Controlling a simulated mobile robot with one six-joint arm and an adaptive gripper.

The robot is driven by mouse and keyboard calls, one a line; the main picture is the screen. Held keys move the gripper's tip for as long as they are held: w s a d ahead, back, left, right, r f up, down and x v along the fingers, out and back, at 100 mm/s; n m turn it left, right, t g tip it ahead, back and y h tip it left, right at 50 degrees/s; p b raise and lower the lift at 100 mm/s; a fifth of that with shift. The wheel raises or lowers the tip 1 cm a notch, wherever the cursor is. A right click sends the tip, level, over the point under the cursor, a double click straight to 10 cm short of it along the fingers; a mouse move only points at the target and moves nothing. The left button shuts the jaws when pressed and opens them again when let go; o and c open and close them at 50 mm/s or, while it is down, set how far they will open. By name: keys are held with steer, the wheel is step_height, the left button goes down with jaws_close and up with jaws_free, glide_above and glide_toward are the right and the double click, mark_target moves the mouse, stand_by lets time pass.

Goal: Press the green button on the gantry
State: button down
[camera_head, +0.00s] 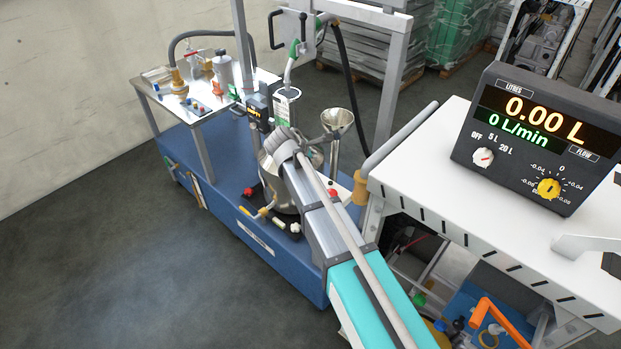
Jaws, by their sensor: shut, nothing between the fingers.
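The gantry (393,75) is a light grey metal frame with uprights standing on the blue platform. A small dark box (258,108) with yellow marking sits by its left upright. I cannot make out a green button on the gantry for certain. My arm reaches up from the bottom of the head view, and my gripper (283,141) at its far end is shut and empty. It is in front of the steel vessel, a little below and right of the dark box. Its fingertips are small and hard to make out. I cannot tell whether it touches anything.
A funnel (337,121) stands right of my gripper. A nozzle with green grip (294,49) hangs from the gantry. A white side table (205,106) holds bottles. A display box (533,137) reading 0.00 L stands on a white bench at right. Floor at left is clear.

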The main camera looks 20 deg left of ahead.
steer(key=shift+s+a, duration=0.15)
steer(key=shift+a, duration=0.05)
steer(key=shift+f, duration=0.15)
step_height(320, 180, down, 8)
steer(key=b, duration=0.8)
steer(key=shift+f+b, duration=0.25)
steer(key=shift+b, duration=0.15)
stand_by(0.7)
steer(key=shift+f, duration=0.15)
stand_by(0.6)
steer(key=shift+f+b, duration=0.3)
steer(key=shift+b, duration=0.15)
steer(key=shift+f+b, duration=0.45)
stand_by(1.0)
steer(key=shift+r, duration=0.2)
steer(key=shift+r+p, duration=0.75)
steer(key=shift+p, duration=0.2)
